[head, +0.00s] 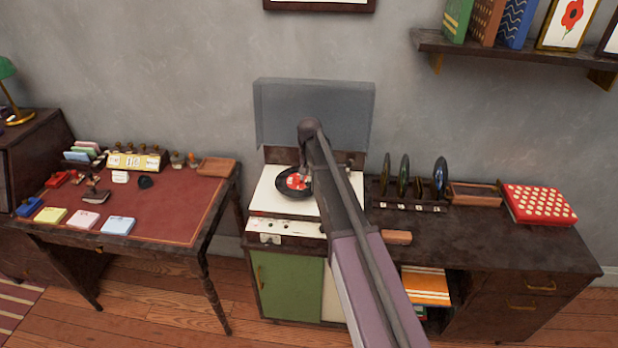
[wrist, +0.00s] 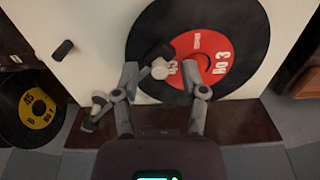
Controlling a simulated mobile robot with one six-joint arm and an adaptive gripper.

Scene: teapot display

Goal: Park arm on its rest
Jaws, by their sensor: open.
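The record player (head: 268,200) stands on the cabinet with its lid up and a black record (head: 288,194) with a red label on it. In the wrist view the tonearm (wrist: 96,102) runs from its dark base at the lower left to a pale and dark head end over the label's edge. My gripper (wrist: 160,82) is open, its fingers on either side of that head end and apart from each other. A short black post (wrist: 63,48) stands on the white deck, perhaps the rest; I cannot be sure. In the head view my arm hides the deck's right side.
A rack of upright records (head: 421,187) stands to the right of the player, close beside the deck. A wooden tray (head: 474,194) and a red spotted box (head: 540,204) are farther right. The raised lid (head: 315,108) stands behind. A desk (head: 150,215) is at left.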

